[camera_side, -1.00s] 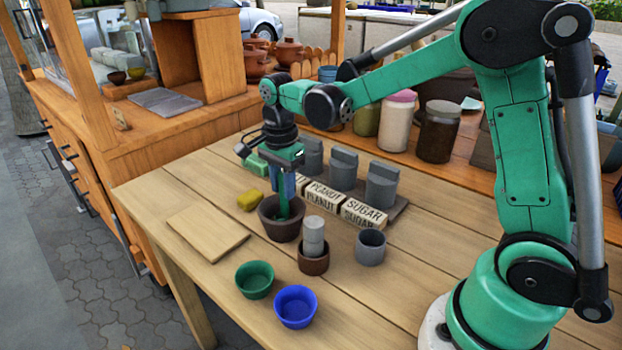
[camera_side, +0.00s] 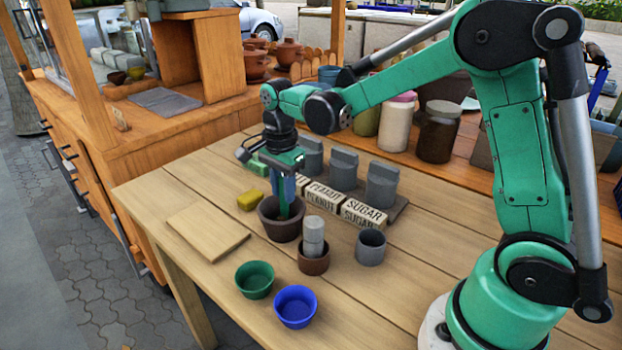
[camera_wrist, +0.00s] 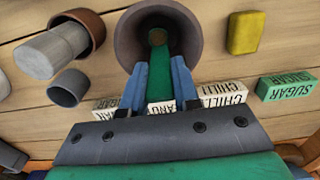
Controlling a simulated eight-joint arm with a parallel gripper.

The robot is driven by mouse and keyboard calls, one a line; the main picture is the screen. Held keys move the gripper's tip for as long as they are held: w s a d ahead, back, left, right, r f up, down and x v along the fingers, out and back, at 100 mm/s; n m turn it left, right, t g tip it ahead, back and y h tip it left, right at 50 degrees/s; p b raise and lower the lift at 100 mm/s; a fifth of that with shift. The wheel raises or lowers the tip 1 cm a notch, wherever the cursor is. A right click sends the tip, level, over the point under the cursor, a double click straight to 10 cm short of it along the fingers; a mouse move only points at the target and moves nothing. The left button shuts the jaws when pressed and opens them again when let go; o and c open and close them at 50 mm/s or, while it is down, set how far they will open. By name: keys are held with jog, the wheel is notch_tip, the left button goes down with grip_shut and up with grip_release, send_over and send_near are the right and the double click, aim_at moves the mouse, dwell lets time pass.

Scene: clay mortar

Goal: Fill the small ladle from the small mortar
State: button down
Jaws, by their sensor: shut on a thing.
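My gripper (camera_wrist: 158,92) is shut on the green handle of the ladle (camera_wrist: 159,70), pointing down. The ladle's lower end (camera_side: 284,206) is inside the larger brown mortar (camera_side: 267,222), which also shows in the wrist view (camera_wrist: 126,45). The ladle's bowl is deep in that mortar, and I cannot tell whether it holds anything. A smaller brown mortar (camera_side: 313,266) stands in front and to the right, with a grey cylindrical pestle (camera_side: 313,232) upright in it. Both also show at the upper left of the wrist view, the pestle (camera_wrist: 50,52) and the small mortar (camera_wrist: 88,22).
A grey cup (camera_side: 370,250) stands right of the small mortar. Green (camera_side: 254,280) and blue (camera_side: 295,308) bowls stand at the front. A wooden board (camera_side: 208,235) and yellow block (camera_side: 250,200) lie left. Labelled blocks (camera_side: 362,212) and grey canisters (camera_side: 381,187) line the back.

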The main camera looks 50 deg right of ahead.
jog(key=shift+r, duration=3.6)
